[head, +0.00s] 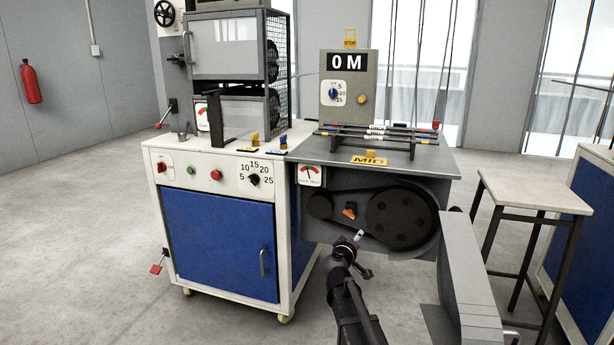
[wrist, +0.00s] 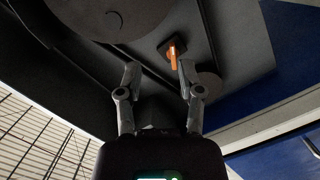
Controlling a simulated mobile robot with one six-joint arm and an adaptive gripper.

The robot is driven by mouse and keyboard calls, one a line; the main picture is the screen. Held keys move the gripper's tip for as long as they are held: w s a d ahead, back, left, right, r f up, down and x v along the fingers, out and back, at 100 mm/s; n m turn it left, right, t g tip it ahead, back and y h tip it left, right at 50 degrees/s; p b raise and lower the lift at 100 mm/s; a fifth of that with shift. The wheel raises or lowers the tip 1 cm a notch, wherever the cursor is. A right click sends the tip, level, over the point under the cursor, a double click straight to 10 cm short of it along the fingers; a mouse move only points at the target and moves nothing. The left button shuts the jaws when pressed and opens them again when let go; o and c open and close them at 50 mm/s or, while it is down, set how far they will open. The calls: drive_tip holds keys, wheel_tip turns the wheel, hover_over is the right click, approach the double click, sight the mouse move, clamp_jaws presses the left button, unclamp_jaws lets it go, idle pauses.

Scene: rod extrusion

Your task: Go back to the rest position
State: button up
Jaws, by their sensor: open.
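My gripper (head: 358,238) is in front of the machine's belt and pulley housing in the head view, just below a small orange switch (head: 350,211). In the wrist view my gripper (wrist: 153,68) has its two fingers spread apart with nothing between them. The orange switch (wrist: 172,55) shows beyond the fingertips, closer to the right finger. I cannot tell from these views whether a finger touches it. My arm reaches up from the bottom of the head view.
The extrusion machine has a white and blue cabinet (head: 220,245) and a grey top with rods (head: 380,135). A grey guard panel (head: 470,275) stands close right of my arm. A small table (head: 530,190) is at the right. The floor (head: 90,230) at left is clear.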

drive_tip(key=s+d+f+m+g+p, duration=0.2)
drive_tip(key=s+g, duration=0.1)
drive_tip(key=s, duration=0.2)
drive_tip(key=s+d+f+m+g+y+p, duration=0.1)
drive_tip(key=s+d+m+g+p, duration=0.15)
drive_tip(key=s, duration=0.25)
drive_tip(key=s+d+f+m+g+p, duration=0.1)
drive_tip(key=s+d+f+g, duration=0.1)
drive_tip(key=s+g, duration=0.3)
drive_tip(key=s+a+f+g+y+p, duration=0.1)
drive_tip(key=s+a+g+y+p, duration=0.15)
drive_tip(key=s, duration=0.55)
drive_tip(key=s+a+g+y+p, duration=0.2)
drive_tip(key=s+a+y, duration=0.15)
drive_tip(key=s, duration=0.45)
wheel_tip(320, 180, up, 38)
drive_tip(key=p, duration=3.8)
drive_tip(key=shift+y, duration=0.3)
drive_tip(key=shift+a, duration=0.15)
